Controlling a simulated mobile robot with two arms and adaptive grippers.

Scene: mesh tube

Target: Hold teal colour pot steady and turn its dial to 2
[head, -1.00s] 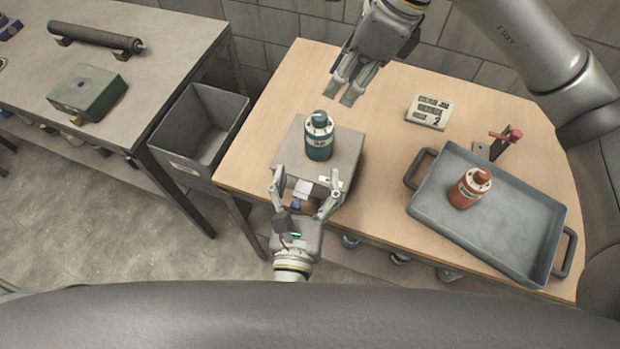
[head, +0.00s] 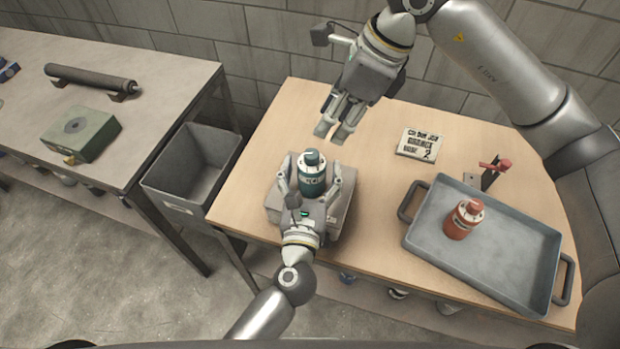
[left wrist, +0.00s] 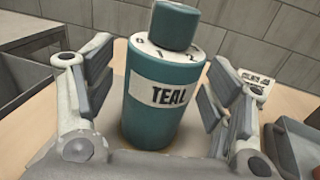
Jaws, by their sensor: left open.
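The teal pot (head: 312,182) stands upright on a grey block (head: 340,215). In the left wrist view the pot (left wrist: 160,115) shows its TEAL label, a white dial ring with marks and a teal knob (left wrist: 175,25) on top. The dial's setting cannot be read. My left gripper (head: 311,172) is open, with one finger on each side of the pot. Gaps show between fingers and pot in the left wrist view. My right gripper (head: 332,132) is slightly open and empty, above and beyond the pot, to its right.
A card (head: 419,144) showing a 2 lies at the back of the table. A grey tray (head: 510,255) holds a red pot (head: 463,219), with a red-handled fixture (head: 492,172) behind it. A grey bin (head: 190,178) stands left of the table.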

